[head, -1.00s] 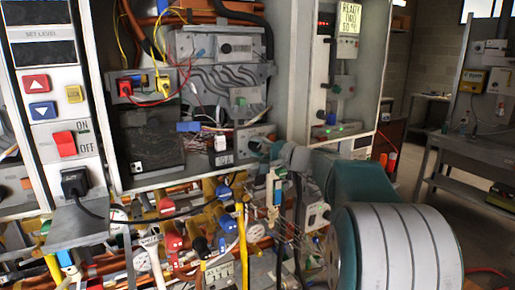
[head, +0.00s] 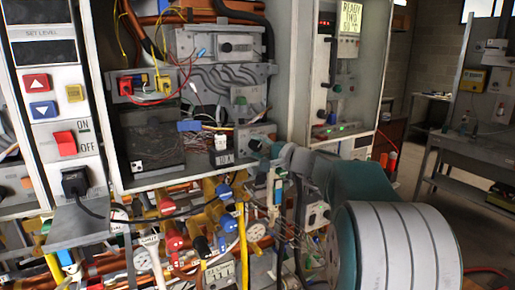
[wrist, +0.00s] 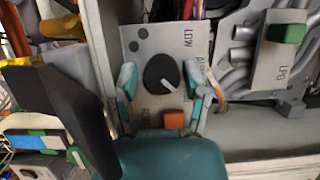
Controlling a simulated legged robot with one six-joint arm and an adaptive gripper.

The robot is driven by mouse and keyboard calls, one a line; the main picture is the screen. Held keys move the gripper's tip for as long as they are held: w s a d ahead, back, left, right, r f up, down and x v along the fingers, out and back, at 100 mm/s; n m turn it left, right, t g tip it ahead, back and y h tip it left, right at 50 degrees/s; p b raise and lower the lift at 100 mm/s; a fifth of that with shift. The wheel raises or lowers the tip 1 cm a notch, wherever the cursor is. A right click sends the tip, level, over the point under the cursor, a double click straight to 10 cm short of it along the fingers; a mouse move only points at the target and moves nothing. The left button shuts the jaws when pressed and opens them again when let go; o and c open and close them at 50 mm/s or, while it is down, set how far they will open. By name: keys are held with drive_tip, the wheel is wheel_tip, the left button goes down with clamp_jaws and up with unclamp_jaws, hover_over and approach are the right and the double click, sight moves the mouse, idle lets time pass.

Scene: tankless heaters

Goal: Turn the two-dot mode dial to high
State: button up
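The two-dot mode dial is a round black knob (wrist: 161,73) with a white pointer line, on a grey plate (wrist: 152,40) with two dark dots in the wrist view. The pointer aims to the lower right in that view. "LOW" stands above right of the knob; other rotated labels, at the right and lower left, are hard to read. My gripper (wrist: 161,84) is open, with its teal-and-grey fingers on either side of the knob and gaps to it. In the head view my gripper (head: 262,148) is at the cabinet's lower right, largely hiding the dial.
An orange button (wrist: 173,120) sits on the same plate, between my fingers. A plate with a green knob (wrist: 287,33) stands to the right. In the head view, hoses, valves and cables crowd below the cabinet (head: 300,75). A grey bench (head: 470,155) stands at the right.

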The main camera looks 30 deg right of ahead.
drive_tip(key=v, duration=1.2)
drive_tip(key=shift+f, duration=0.15)
drive_tip(key=s+a+f+n+g, duration=0.3)
drive_tip(key=s+a+f+g, duration=0.1)
drive_tip(key=a, duration=0.6)
drive_tip(key=s+a+f+n+g, duration=0.3)
drive_tip(key=s+a+f+g, duration=0.1)
drive_tip(key=a, duration=0.5)
drive_tip(key=s+a+f+n+g+h, duration=0.1)
drive_tip(key=s+f+n+h, duration=0.2)
drive_tip(key=s, duration=0.4)
drive_tip(key=s+a+f+n+g+h, duration=0.1)
drive_tip(key=s+a+f+n+h, duration=0.1)
drive_tip(key=s+f+n+h, duration=0.2)
drive_tip(key=s+f, duration=0.2)
drive_tip(key=s, duration=0.2)
drive_tip(key=shift+g, duration=0.4)
